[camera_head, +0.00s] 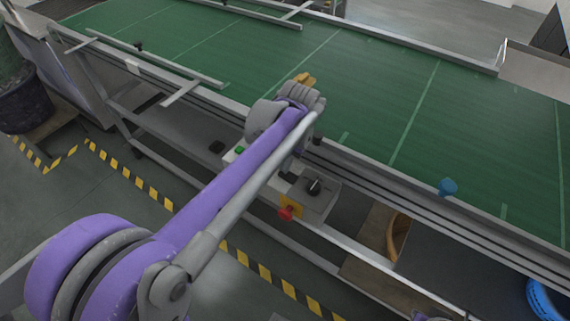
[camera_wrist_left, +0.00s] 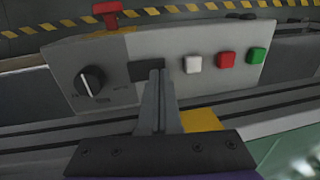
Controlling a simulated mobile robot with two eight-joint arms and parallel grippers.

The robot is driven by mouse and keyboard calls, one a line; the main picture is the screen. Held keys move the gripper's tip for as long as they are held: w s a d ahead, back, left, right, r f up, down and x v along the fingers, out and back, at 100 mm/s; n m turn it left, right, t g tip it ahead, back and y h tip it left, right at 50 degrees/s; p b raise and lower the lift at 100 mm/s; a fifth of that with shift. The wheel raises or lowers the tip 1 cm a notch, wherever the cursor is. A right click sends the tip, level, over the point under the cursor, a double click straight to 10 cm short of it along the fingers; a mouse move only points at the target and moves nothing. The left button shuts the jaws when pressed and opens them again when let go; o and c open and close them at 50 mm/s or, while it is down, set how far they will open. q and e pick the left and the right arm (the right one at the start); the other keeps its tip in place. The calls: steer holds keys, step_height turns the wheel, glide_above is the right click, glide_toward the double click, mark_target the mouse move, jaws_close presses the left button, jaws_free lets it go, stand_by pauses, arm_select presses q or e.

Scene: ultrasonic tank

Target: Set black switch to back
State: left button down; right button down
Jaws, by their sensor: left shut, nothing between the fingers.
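A grey control panel (camera_head: 322,200) is fixed to the near side of the conveyor; it also shows in the left wrist view (camera_wrist_left: 55,62). It carries a round black rotary knob (camera_wrist_left: 90,80) with a white mark, seen in the head view too (camera_head: 313,187). To the right of the knob, in the left wrist view, is a dark rectangular switch (camera_wrist_left: 147,70), partly hidden by my fingers. My left gripper (camera_wrist_left: 156,76) is shut and empty, its tips in front of or at the dark switch; contact cannot be told. My right gripper is out of view.
A red emergency button (camera_head: 287,212) sticks out at the panel's end. White (camera_wrist_left: 192,64), red (camera_wrist_left: 226,59) and green (camera_wrist_left: 257,55) buttons sit right of the fingers. The green conveyor belt (camera_head: 370,110) lies beyond.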

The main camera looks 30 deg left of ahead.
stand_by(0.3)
arm_select(q)
steer(key=shift+a+f+h, duration=0.15)
steer(key=shift+f+h, duration=0.15)
steer(key=shift+s+d+r, duration=0.1)
steer(key=shift+d+r, duration=0.05)
steer(key=shift+d, duration=0.35)
steer(key=shift+d+r, duration=0.1)
steer(key=shift+d, duration=0.25)
